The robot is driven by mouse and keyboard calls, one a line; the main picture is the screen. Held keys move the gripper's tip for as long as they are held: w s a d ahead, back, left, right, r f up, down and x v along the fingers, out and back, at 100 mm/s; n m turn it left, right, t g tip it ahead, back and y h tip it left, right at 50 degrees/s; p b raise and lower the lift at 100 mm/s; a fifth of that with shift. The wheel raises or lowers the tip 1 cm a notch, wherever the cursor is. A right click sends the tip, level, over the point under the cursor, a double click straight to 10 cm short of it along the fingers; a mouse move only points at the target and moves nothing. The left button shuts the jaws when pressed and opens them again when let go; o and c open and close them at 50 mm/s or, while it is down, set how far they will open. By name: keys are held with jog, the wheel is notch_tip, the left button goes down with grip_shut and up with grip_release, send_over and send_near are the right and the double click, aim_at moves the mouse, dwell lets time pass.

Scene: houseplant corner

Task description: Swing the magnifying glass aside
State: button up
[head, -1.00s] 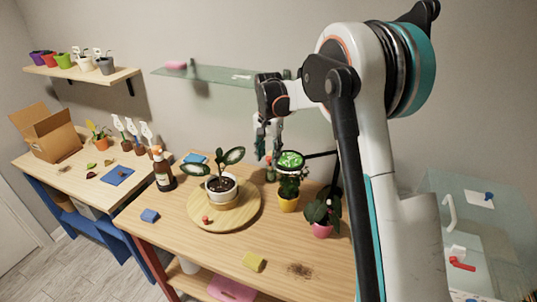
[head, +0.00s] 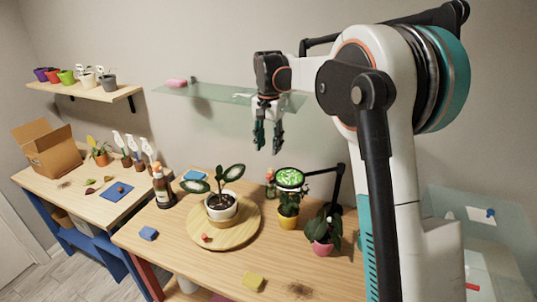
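The magnifying glass (head: 289,178) has a round, dark-rimmed lens with a bright green, enlarged view in it. It hangs over the small plant in the yellow pot (head: 288,221), on a black jointed arm (head: 336,187) that reaches in from the right. My gripper (head: 268,150) points down in the air, above and left of the lens in the picture, and appears apart from it. Its two dark fingers are spread with nothing between them.
A potted plant in a white pot (head: 222,208) stands on a round wooden board (head: 248,228). A pink-potted plant (head: 322,247) is right of the yellow pot. A brown bottle (head: 162,188) stands at left. A glass shelf (head: 215,95) is on the wall behind my gripper.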

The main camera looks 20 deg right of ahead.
jog(key=shift+r, duration=0.4)
jog(key=shift+s+d+f, duration=0.1)
jog(key=shift+f, duration=0.15)
jog(key=c, duration=0.7)
jog(key=s+d+f+m+t+y, duration=0.1)
jog(key=s+f+m, duration=0.1)
jog(key=m, duration=0.1)
jog(key=s+d+f+m+t+y, duration=0.1)
jog(key=d+m, duration=0.1)
jog(key=m, duration=0.1)
jog(key=s+d+f+m+t+y, duration=0.1)
jog(key=s+f+m, duration=0.1)
jog(key=m, duration=0.1)
jog(key=shift+s+d+f+m+t+y, duration=0.3)
jog(key=shift+s+f+m+t, duration=0.05)
jog(key=shift+m+t, duration=0.05)
grip_shut()
jog(key=m+t+y, duration=0.1)
jog(key=m+t, duration=0.5)
jog(key=m, duration=0.6)
send_near(270, 182)
jog(key=b+x, duration=0.3)
jog(key=x, duration=0.1)
jog(key=shift+w+a+f, duration=0.15)
jog(key=shift+w+f, duration=0.05)
jog(key=shift+w, duration=0.1)
